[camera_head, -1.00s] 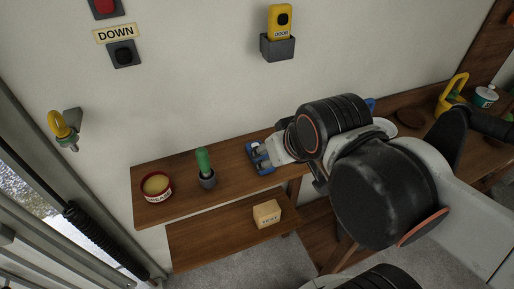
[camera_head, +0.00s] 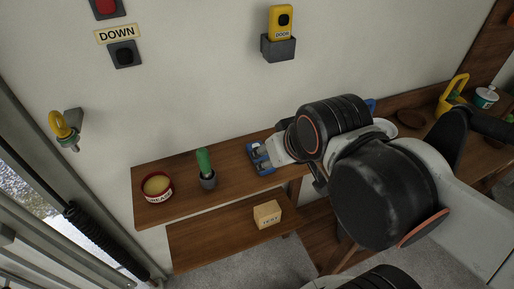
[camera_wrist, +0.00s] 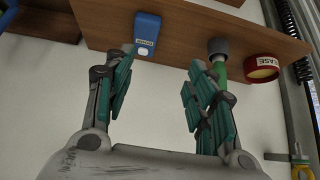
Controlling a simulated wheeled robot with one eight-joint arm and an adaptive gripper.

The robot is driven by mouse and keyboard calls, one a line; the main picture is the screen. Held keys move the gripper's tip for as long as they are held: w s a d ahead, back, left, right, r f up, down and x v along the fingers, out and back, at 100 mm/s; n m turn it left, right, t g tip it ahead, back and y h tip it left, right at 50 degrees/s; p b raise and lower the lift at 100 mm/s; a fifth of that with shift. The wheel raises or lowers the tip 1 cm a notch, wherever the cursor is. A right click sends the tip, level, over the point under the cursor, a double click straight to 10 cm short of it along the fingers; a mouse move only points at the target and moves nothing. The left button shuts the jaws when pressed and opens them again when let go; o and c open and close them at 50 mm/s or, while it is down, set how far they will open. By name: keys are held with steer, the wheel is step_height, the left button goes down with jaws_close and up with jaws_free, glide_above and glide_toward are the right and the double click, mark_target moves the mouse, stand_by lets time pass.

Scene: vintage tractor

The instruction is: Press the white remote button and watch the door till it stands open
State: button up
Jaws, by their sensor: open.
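A blue remote (camera_wrist: 147,30) with a white button (camera_wrist: 144,51) lies on the wooden shelf, at the top of the wrist view. In the head view the remote (camera_head: 258,158) is partly hidden behind my gripper (camera_head: 272,153). My gripper (camera_wrist: 163,58) is open in the wrist view, with nothing between its fingers. Its left finger's tip is close beside the button end of the remote; I cannot tell whether they touch. At the left of the head view, a bright gap (camera_head: 28,185) shows the outside beside grey panels; I cannot tell how far the door is open.
A box (camera_head: 267,214) sits on the lower shelf. A yellow door remote (camera_head: 281,22) hangs in a wall holder above.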

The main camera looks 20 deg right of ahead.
steer(key=shift+c, duration=0.3)
jaws_close()
stand_by(1.3)
